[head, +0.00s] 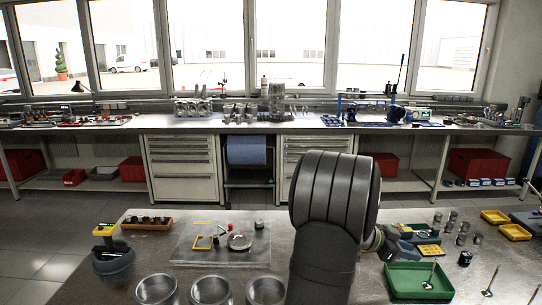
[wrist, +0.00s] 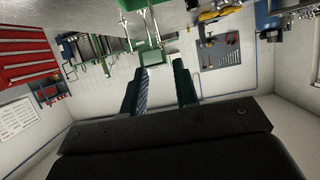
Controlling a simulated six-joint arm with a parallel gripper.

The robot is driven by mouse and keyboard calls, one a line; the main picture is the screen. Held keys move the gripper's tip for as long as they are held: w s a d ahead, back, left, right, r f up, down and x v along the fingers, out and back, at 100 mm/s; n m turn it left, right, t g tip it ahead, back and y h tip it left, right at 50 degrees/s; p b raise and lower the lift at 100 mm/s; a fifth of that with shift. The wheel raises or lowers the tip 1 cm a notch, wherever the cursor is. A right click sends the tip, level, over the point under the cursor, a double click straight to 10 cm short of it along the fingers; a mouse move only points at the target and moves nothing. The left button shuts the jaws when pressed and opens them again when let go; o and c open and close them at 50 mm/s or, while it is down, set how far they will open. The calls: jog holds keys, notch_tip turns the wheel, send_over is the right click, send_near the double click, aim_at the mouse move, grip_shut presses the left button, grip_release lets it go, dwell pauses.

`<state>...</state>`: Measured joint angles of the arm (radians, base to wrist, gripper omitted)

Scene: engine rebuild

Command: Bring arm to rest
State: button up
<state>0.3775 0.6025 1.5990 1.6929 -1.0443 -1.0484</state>
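My arm rises from the front edge of the head view and bends over the metal workbench (head: 330,285), hiding part of it. My gripper shows in the wrist view (wrist: 158,80). Its two dark fingers stand apart with a clear gap and nothing between them. The wrist view looks out across the room, tilted, and no benchtop part is near the fingers. In the head view the gripper is mostly hidden behind the arm, so its exact height over the bench cannot be told.
Three metal cylinders (head: 211,290) stand at the front. A green tray (head: 408,285) lies right of the arm, with yellow trays (head: 514,232) beyond. A clear plate (head: 190,252) with small parts lies left of the arm. A long back bench (head: 250,123) holds engine parts.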

jog(key=x, duration=1.2)
jog(key=shift+s+d+f, duration=0.1)
jog(key=shift+d+f, duration=0.15)
jog(key=shift+f, duration=0.15)
jog(key=s+d+r, duration=0.2)
jog(key=s+r, duration=0.9)
jog(key=s+d, duration=0.1)
jog(key=s, duration=1.6)
jog(key=w+f, duration=0.7)
jog(key=w, duration=0.5)
jog(key=shift+f, duration=0.4)
jog(key=shift+o, duration=0.4)
